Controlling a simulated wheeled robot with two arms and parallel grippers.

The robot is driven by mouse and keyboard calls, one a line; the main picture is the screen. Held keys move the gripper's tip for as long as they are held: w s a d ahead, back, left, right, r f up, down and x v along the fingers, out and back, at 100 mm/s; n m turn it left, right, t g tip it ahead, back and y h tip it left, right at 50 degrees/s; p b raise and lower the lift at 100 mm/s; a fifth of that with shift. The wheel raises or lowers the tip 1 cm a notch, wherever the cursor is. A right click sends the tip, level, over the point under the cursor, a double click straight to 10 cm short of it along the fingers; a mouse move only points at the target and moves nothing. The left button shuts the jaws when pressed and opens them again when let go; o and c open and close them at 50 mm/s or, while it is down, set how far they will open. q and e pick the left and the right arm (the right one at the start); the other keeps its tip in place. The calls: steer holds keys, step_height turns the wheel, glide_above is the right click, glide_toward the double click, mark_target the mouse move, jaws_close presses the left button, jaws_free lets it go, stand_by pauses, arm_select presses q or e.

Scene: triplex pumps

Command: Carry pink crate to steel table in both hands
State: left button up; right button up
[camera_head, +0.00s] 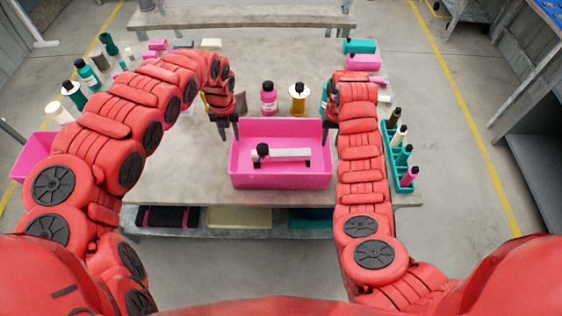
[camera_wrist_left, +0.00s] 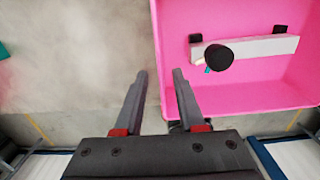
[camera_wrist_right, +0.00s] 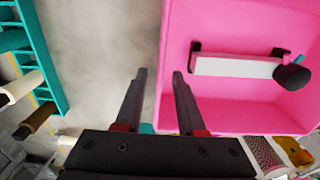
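The pink crate (camera_head: 281,179) sits on a grey table (camera_head: 185,183) at its near edge. Inside it lie a white bar with black ends (camera_head: 290,155) and a black-capped piece. My left gripper (camera_head: 228,130) is at the crate's left wall, fingers pointing down and apart. In the left wrist view the crate wall (camera_wrist_left: 158,50) runs between the open fingers. My right gripper (camera_head: 328,128) is at the right wall. In the right wrist view that wall (camera_wrist_right: 164,50) also lies between open fingers. I cannot tell whether any finger touches the wall.
A pink bottle (camera_head: 268,98) and a yellow bottle (camera_head: 297,98) stand behind the crate. A teal rack with bottles (camera_head: 392,165) is to the right. Another pink bin (camera_head: 33,155) is at the far left.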

step_height(320, 180, up, 6)
steer(key=shift+s+r, duration=0.1)
steer(key=shift+r, duration=0.15)
stand_by(0.6)
